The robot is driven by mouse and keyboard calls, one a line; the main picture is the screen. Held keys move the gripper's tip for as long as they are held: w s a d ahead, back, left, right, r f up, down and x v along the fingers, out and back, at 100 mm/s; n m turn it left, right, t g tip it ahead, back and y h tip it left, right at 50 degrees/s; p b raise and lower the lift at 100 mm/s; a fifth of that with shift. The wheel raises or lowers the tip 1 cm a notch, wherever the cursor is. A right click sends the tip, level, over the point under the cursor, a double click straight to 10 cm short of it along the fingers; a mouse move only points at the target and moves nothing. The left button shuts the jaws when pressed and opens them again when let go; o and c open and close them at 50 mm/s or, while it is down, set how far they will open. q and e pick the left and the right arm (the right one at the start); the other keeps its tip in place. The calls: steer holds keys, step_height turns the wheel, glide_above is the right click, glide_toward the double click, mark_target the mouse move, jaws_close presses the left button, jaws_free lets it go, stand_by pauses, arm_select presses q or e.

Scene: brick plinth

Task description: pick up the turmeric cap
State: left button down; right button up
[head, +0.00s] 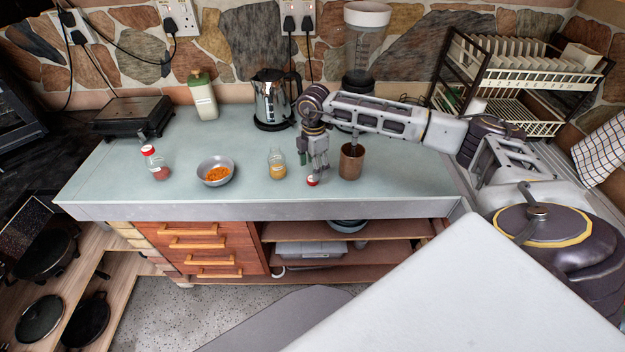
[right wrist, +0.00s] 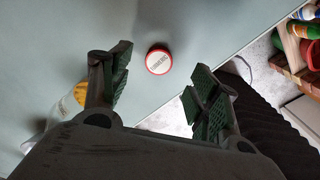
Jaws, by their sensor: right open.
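The turmeric cap (head: 312,181) is a small red cap with a pale labelled top, lying on the grey-green counter. In the right wrist view the cap (right wrist: 158,61) lies beyond and between the spread fingertips, apart from both. My right gripper (head: 318,166) points down just above the cap in the head view; its fingers (right wrist: 160,85) are open and empty. An uncapped glass jar of yellow powder (head: 277,165) stands left of the gripper; part of it shows by the left finger in the right wrist view (right wrist: 75,98). My left gripper is not in view.
A brown cup (head: 351,162) stands close to the right of the gripper. A bowl of orange food (head: 216,171) and a red-capped jar (head: 156,164) are further left. A kettle (head: 275,98) is behind. The counter's front edge (head: 250,211) is near the cap.

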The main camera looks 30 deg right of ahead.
steer(key=shift+w+a+f+p, duration=0.1)
steer(key=shift+f+p, duration=0.2)
steer(key=shift+f, duration=0.9)
steer(key=shift+a+f+p, duration=0.1)
steer(key=shift+f+p, duration=0.2)
steer(key=shift+f, duration=0.9)
steer(key=c, duration=0.7)
